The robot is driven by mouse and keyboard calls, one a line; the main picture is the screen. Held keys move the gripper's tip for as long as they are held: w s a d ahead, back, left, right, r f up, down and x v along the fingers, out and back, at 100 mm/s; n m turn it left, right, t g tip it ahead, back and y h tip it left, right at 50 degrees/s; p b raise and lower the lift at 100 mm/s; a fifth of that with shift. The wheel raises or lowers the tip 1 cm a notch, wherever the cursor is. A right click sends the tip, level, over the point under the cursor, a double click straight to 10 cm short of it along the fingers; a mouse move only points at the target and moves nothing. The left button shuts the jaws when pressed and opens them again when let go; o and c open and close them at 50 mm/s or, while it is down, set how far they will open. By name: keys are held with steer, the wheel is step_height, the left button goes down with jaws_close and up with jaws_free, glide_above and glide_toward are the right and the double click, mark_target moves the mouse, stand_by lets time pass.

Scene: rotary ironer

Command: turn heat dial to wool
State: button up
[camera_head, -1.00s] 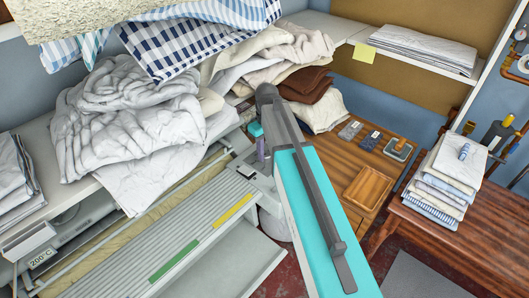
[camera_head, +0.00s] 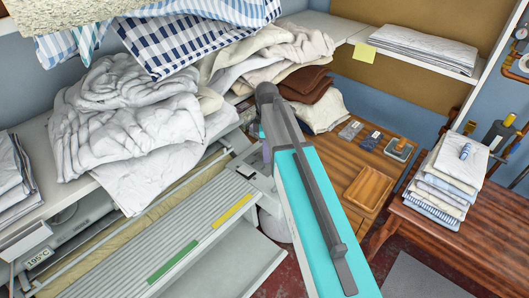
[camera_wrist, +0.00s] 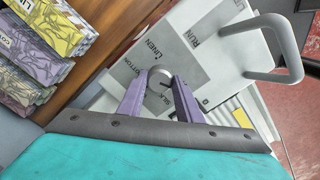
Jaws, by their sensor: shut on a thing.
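The heat dial (camera_wrist: 160,73) is a small round grey knob on a pale control panel (camera_wrist: 203,50) in the wrist view. My gripper (camera_wrist: 159,82) has its two purple fingers shut on the dial, one on each side. The words LINEN, COTTON, SILK and RUN show on the panel around it. I cannot read a WOOL mark or see where the dial points. In the head view my arm hides the dial; a small purple part of my gripper (camera_head: 266,151) shows beside it.
A grey bar handle (camera_wrist: 285,75) stands up right of the dial. Packets with printed labels (camera_wrist: 50,35) lie at the left. In the head view, heaped white linen (camera_head: 130,125) lies behind the slatted ironer board (camera_head: 175,240). A wooden tray (camera_head: 369,187) sits to the right.

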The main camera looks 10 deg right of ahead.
steer(key=n, duration=0.6)
steer(key=shift+s+a, duration=0.15)
steer(key=n, duration=0.6)
steer(key=shift+f+n+b, duration=0.1)
steer(key=shift+n+b, duration=0.2)
steer(key=o, duration=1)
steer(key=shift+o, duration=0.2)
steer(key=shift+r, duration=0.2)
steer(key=shift+r, duration=0.65)
steer(key=shift+r+b, duration=1.05)
steer(key=shift+r, duration=1.9)
